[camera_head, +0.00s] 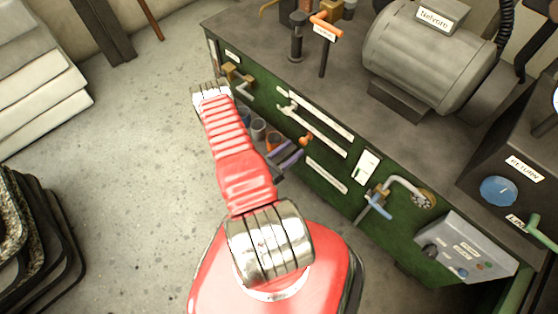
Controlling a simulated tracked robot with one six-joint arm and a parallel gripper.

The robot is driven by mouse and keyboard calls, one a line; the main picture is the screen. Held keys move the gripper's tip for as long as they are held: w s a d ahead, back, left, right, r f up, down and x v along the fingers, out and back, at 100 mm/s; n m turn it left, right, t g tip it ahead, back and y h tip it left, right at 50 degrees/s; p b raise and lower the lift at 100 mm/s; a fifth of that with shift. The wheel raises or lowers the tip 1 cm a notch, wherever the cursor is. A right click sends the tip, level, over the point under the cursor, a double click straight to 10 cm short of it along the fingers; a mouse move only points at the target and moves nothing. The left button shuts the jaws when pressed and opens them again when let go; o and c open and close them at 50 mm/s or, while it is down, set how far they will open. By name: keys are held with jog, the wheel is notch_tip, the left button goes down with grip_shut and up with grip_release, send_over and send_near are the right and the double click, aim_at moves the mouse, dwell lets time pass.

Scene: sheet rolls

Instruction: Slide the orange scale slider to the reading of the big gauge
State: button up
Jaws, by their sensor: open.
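A small orange piece (305,139), which looks like the scale slider, sits low on the green front panel, close to the white strips. A long white strip (325,119) runs slanting along the panel above it; its markings are too small to read. The white edge of a round dial (556,97) shows at the far right. It is cut off by the frame, so I cannot tell whether it is the big gauge, and no reading shows. My red arm reaches up left of the panel. My gripper does not show beyond the arm's far silver joint.
A grey motor (425,55) and an orange-topped T-handle (325,40) stand on the bench top. A blue-handled tap (375,203) and a grey control box (465,248) stick out from the panel. Cups (258,130) hang beside my arm.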

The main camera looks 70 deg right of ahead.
jog(key=v, duration=0.6)
jog(key=shift+w+a, duration=0.2)
jog(key=shift+a, duration=0.15)
dwell(0.5)
jog(key=s+a+r+m+g+y, duration=0.3)
jog(key=s+a+m+g+y, duration=0.2)
jog(key=s+a+g+y, duration=0.15)
jog(key=w+a+r+m+t+y, duration=0.35)
jog(key=w+a+r, duration=0.35)
jog(key=r, duration=0.3)
jog(key=w+a+r+m+t+y, duration=0.2)
jog(key=w+a+r+m+t, duration=0.2)
jog(key=w+a+r, duration=0.4)
jog(key=w+a+r+m+t+y, duration=0.3)
jog(key=w+a+r, duration=0.2)
jog(key=r, duration=0.6)
jog(key=a+r+t, duration=0.4)
jog(key=a+r, duration=0.2)
jog(key=r, duration=0.4)
jog(key=a+r+t+y, duration=0.1)
jog(key=a+r+t, duration=0.4)
jog(key=r, duration=0.5)
jog(key=shift+w+a+r+n, duration=0.25)
jog(key=shift+a+n, duration=0.2)
jog(key=shift+a, duration=0.5)
